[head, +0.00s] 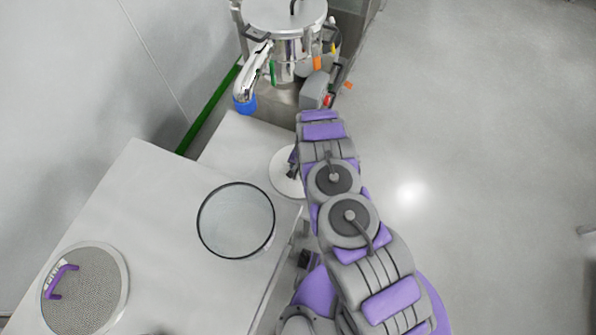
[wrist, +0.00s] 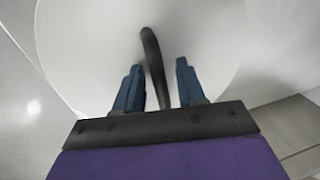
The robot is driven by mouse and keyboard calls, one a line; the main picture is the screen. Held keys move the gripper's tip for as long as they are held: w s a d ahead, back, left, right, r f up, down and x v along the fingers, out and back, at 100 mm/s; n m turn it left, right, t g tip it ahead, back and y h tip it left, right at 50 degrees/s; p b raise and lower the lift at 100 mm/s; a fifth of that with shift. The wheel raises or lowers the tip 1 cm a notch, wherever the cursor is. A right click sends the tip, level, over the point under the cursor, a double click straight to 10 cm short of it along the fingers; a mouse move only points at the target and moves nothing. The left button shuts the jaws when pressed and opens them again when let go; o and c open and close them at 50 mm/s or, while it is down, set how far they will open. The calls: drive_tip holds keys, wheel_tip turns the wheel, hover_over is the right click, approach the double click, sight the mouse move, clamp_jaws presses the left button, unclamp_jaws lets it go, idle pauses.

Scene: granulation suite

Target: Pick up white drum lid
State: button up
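The white drum lid (head: 282,177) lies at the right edge of the table, partly hidden behind my arm in the head view. In the wrist view the lid (wrist: 85,45) is a large pale disc that fills most of the picture, with a dark upright handle (wrist: 153,65) on it. My gripper (wrist: 157,80) is open, with one blue finger on each side of the handle. Small gaps show between the handle and both fingers. In the head view my arm hides most of the gripper.
A steel vessel (head: 285,15) with a blue-ended outlet stands beyond. Open floor (head: 480,170) lies to the right.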

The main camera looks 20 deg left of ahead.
drive_tip(key=shift+c, duration=0.4)
clamp_jaws()
drive_tip(key=shift+r, duration=0.1)
drive_tip(key=shift+r, duration=0.5)
drive_tip(key=r, duration=0.1)
drive_tip(key=d+r+p, duration=0.1)
drive_tip(key=shift+r, duration=0.35)
drive_tip(key=s+d+r, duration=0.1)
drive_tip(key=d, duration=1.4)
drive_tip(key=shift+s, duration=0.35)
